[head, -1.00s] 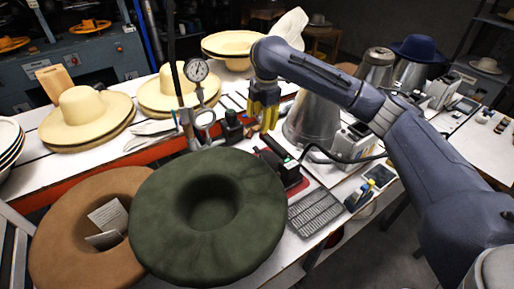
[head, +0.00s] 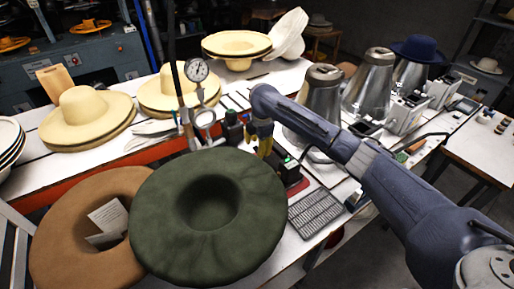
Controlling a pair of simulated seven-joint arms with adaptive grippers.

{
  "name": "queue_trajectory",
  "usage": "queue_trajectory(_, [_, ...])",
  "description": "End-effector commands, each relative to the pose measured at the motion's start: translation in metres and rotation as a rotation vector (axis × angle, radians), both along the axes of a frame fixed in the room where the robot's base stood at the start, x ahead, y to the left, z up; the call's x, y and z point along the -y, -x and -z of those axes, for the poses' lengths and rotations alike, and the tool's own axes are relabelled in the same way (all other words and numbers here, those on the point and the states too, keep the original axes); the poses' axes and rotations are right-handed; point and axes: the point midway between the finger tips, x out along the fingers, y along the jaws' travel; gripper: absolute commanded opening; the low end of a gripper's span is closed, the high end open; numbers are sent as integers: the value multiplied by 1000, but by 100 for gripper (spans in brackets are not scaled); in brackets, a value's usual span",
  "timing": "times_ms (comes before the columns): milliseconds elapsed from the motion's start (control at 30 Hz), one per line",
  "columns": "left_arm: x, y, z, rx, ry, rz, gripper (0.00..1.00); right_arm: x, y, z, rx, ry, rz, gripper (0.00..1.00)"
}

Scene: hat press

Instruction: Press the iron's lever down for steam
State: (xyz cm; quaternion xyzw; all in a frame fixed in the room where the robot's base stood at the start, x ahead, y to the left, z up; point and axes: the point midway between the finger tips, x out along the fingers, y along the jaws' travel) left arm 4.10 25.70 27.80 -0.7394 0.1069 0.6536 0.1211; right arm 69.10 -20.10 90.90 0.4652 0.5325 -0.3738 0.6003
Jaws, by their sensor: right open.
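The iron (head: 289,168) is dark with a red base and a small green spot on top. It sits on the white table just behind the green hat, whose brim hides part of it. My right gripper (head: 264,146) has yellow fingers, points down and is open. It is at the iron's far left end. I cannot tell whether a finger touches the iron, and the lever cannot be made out clearly. My left gripper is not in view.
A green hat (head: 160,225) and a brown hat (head: 65,245) fill the near side. A pressure gauge (head: 198,70) stands left of my gripper. A grey ribbed pad (head: 316,211) lies right of the iron. Metal cones (head: 368,82) stand behind my right arm.

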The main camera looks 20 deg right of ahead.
Motion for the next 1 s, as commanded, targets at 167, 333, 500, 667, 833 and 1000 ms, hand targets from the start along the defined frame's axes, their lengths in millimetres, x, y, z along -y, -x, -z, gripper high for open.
queue_trajectory(167, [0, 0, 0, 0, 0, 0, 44, 0, 0, 5, -1, 0, -1, 53])
queue_trajectory(333, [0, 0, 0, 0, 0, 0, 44, 0, 0, 5, -1, 0, -1, 53])
queue_trajectory(500, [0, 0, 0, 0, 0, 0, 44, 0, 0, 5, -1, 0, 0, 46])
queue_trajectory(667, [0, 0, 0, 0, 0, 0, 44, 0, 0, 4, -1, 0, 0, 27])
queue_trajectory(833, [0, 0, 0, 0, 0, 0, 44, 0, 0, 4, -1, 0, 0, 7])
queue_trajectory(1000, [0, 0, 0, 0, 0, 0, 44, 0, 0, 5, -1, 0, 0, 0])
